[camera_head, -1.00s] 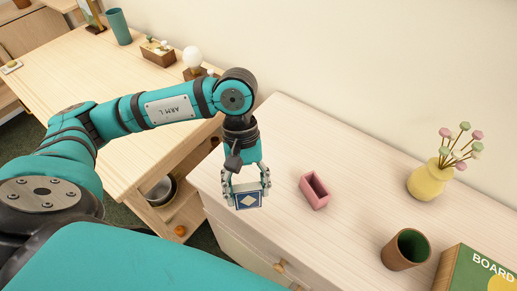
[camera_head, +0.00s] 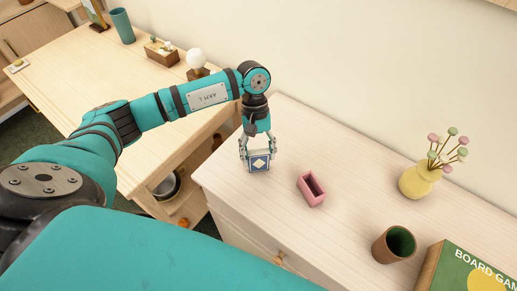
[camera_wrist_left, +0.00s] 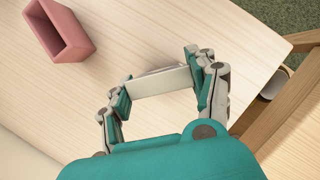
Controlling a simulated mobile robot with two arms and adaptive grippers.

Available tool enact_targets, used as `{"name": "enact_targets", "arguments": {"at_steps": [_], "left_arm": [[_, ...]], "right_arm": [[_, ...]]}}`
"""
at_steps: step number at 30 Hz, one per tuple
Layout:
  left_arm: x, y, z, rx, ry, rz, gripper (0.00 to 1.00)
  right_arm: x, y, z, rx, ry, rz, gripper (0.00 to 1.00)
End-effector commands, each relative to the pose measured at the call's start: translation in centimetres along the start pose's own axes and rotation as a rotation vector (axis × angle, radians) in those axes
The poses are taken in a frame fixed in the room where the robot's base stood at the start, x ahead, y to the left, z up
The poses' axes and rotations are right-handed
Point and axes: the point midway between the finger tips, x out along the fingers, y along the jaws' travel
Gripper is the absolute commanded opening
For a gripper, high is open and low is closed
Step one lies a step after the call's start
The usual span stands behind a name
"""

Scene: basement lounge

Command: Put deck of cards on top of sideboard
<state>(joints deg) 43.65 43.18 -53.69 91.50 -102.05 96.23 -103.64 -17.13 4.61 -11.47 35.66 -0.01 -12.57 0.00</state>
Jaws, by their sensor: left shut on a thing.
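In the left wrist view the deck (camera_wrist_left: 160,82) shows as a pale edge between the two fingers of the gripper (camera_wrist_left: 157,88). Whether the deck touches the sideboard top I cannot tell. My right gripper is not in view.
A pink open box (camera_head: 312,188) stands just right of the deck. Further right are a brown cup (camera_head: 392,246), a yellow vase with flowers (camera_head: 420,181) and a green board game box (camera_head: 470,270). A wooden desk (camera_head: 85,95) stands to the left.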

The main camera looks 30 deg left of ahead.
Motion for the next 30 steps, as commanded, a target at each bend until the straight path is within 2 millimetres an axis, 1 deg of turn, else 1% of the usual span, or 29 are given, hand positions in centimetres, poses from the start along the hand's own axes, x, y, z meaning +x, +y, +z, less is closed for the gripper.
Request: {"name": "enact_targets", "arguments": {"at_steps": [3, 10, 11, 16, 23, 27, 29, 30], "left_arm": [[0.0, 0.1, 0.0, 0.001, 0.001, 0.002, 0.25], [0.4, 0.0, -0.2, 0.001, 0.001, 0.002, 0.25], [0.3, 0.0, -0.1, 0.001, 0.001, 0.001, 0.61], [0.2, 0.0, -0.1, 0.000, 0.000, 0.001, 0.83], [0.2, 0.0, -0.1, 0.000, 0.001, 0.001, 0.83], [-0.4, 0.1, 0.1, 0.000, 0.001, 0.002, 0.83], [-0.8, 0.1, -0.2, 0.001, 0.003, 0.004, 0.83], [-1.4, 0.1, -0.2, 0.001, 0.005, 0.005, 0.83]], "right_arm": [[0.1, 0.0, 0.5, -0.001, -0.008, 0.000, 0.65], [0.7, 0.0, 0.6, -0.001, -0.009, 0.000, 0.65], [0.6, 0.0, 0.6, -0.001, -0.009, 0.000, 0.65], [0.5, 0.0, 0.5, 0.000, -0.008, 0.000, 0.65], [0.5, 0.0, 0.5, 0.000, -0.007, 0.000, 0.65], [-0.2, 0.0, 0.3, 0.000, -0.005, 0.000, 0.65], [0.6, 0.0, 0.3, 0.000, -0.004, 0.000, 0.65], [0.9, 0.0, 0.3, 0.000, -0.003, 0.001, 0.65]]}}
